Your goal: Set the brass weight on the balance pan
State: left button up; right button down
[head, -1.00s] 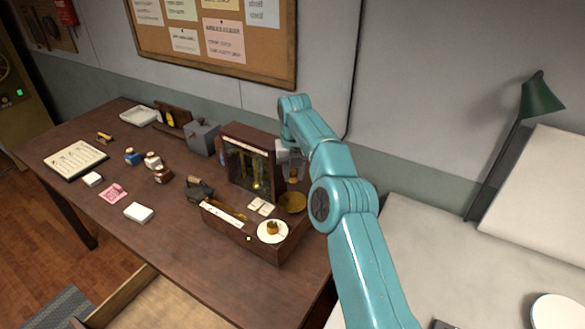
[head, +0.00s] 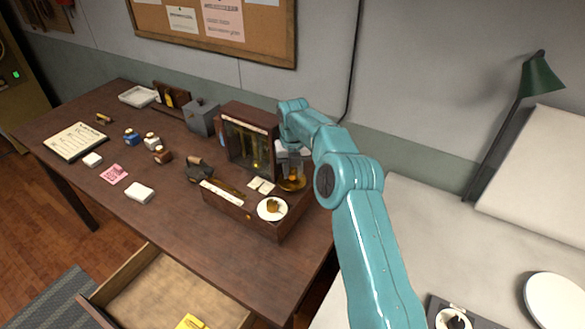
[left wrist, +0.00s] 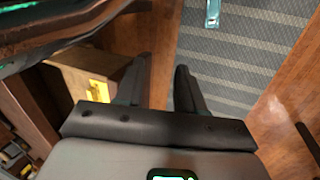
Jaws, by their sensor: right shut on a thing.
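My right gripper (head: 291,169) hangs just above the round brass pan (head: 292,186) at the right of the wooden balance case (head: 247,144). It is shut on a small brass piece, apparently the brass weight; the jaws hide most of it, and I cannot tell whether it touches the pan. A white dish (head: 263,215) with a brown-gold piece (head: 273,206) on it sits on the front of the balance's wooden base. My left gripper (left wrist: 162,78) is open and empty in the left wrist view, over the floor beside the open drawer.
The dark wooden table (head: 110,210) also holds a grey box (head: 201,115), several small bottles, white blocks and a paper sheet (head: 76,141). The open drawer (head: 150,290) juts out in front, with a yellow thing (head: 190,322) inside. A green lamp (head: 541,80) stands right.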

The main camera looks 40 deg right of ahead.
jog(key=shift+s+a+r, duration=0.15)
jog(key=shift+a+r, duration=0.05)
jog(key=shift+a, duration=0.05)
jog(key=shift+w+d+f, duration=0.2)
jog(key=shift+f, duration=0.35)
jog(key=shift+s+a+b, duration=0.1)
jog(key=shift+s+b, duration=0.15)
jog(key=shift+b, duration=0.05)
jog(key=c, duration=1.1)
grip_release()
jog(key=shift+f, duration=0.1)
jog(key=o, duration=0.3)
jog(key=shift+w+f, duration=0.1)
jog(key=shift+w, duration=0.15)
jog(key=shift+o, duration=0.2)
jog(key=shift+s, duration=0.15)
notch_tip(320, 180, up, 12)
jog(key=shift+s+a+p, duration=0.3)
jog(key=shift+s+a, duration=0.05)
